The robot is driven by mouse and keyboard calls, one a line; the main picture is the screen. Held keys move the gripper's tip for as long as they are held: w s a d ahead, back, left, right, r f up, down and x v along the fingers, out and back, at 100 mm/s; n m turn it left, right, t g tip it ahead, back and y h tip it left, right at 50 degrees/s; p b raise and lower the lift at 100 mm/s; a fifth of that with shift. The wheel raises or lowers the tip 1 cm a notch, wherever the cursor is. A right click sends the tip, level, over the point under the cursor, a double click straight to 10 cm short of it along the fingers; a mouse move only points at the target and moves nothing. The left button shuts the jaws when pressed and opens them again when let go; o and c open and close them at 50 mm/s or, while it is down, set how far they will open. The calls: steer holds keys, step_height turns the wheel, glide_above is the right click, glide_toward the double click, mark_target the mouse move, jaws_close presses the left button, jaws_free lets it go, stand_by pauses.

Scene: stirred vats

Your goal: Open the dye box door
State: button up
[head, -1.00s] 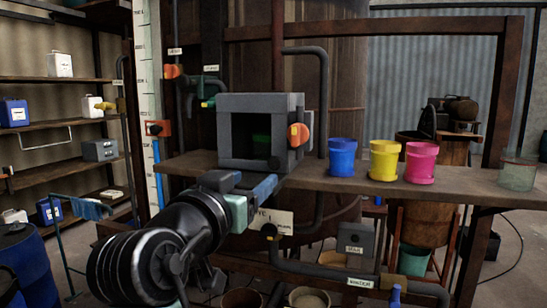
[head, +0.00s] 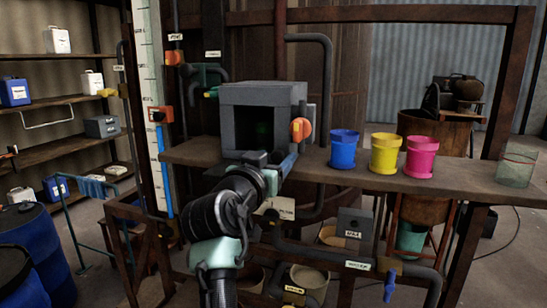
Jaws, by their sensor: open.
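The dye box (head: 233,143) is a grey box on the wooden bench. Its front frames a dark square with a dim green shape inside. I cannot tell whether a door leaf covers this square. An orange knob (head: 301,129) shows at the box's right side. My gripper (head: 289,162) is in front of the box's lower right corner, just below the orange knob. It seems empty and apart from the knob, and its jaws are open. My arm hides part of the bench edge and the box's lower front.
Blue (head: 343,150), yellow (head: 384,155) and pink (head: 419,157) pots stand on the bench (head: 450,185) to the right, with a clear container (head: 516,168) beyond. Pipes and a blue-handled valve (head: 390,285) are below. Blue drums (head: 35,245) stand at lower left.

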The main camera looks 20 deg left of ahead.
steer(key=shift+c, duration=0.3)
jaws_close()
stand_by(1.1)
